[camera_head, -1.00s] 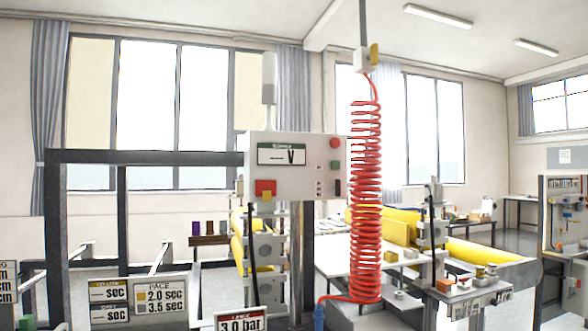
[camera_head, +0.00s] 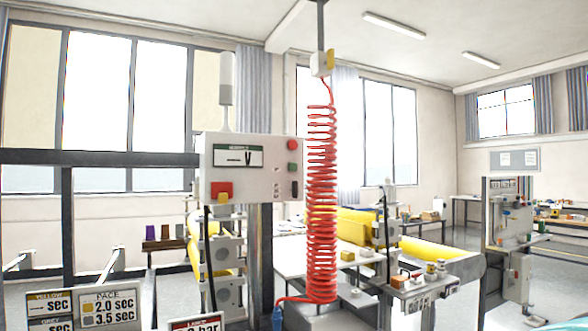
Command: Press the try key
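No key that I can read as the try key shows. A white control box (camera_head: 248,176) with a green-headed display reading "V" stands left of centre. It has a red button (camera_head: 291,144), a green button (camera_head: 292,170) and a black switch (camera_head: 294,189) on its right side, and a red-and-yellow piece (camera_head: 222,192) at lower left. Small coloured blocks or buttons, one of them yellow (camera_head: 430,268), sit on a machine ledge to the right, with labels too small to read. My gripper is not in view.
A red coiled hose (camera_head: 321,205) hangs in front of the machine. Yellow rolls (camera_head: 425,250) lie behind it. Signs for pace (camera_head: 108,305) and pressure stand at lower left. A grey panel stand (camera_head: 508,240) is at the right, with open floor (camera_head: 465,300) before it.

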